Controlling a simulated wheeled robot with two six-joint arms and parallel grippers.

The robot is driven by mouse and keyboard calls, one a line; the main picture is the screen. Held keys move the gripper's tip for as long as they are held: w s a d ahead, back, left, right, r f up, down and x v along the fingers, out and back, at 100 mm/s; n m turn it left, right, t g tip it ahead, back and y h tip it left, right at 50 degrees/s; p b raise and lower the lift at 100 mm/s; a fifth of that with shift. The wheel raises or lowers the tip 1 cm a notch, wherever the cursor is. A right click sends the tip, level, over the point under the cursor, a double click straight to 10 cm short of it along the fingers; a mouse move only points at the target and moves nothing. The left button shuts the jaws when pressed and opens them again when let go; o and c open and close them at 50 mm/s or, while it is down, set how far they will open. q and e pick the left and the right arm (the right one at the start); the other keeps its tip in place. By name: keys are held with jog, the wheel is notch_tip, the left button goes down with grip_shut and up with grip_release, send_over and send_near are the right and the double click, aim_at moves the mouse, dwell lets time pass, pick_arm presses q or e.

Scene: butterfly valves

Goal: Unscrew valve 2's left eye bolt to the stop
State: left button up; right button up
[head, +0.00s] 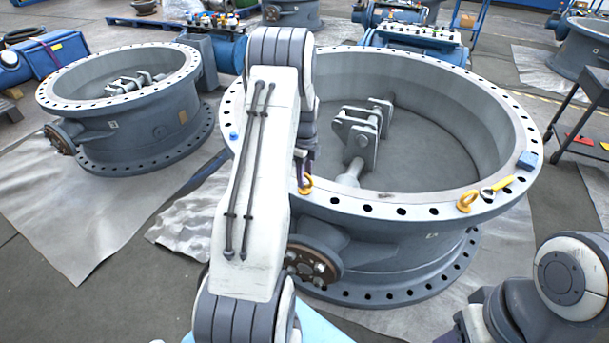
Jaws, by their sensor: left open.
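The large grey butterfly valve (395,235) stands in front of me, its wide round flange on top. A yellow eye bolt (306,185) stands on the near left part of the flange; my arm covers the area just left of it. My left gripper (303,172) is at this eye bolt, pointing down, mostly hidden behind my forearm. It is open; whether its fingers touch the ring cannot be told. A second yellow eye bolt (467,201) stands on the near right of the flange. My right gripper is out of view.
Another valve (140,130) stands at the left. A dark cart (585,115) is at the right.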

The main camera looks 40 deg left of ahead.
pick_arm(q)
grip_shut()
jog(key=shift+n, duration=0.3)
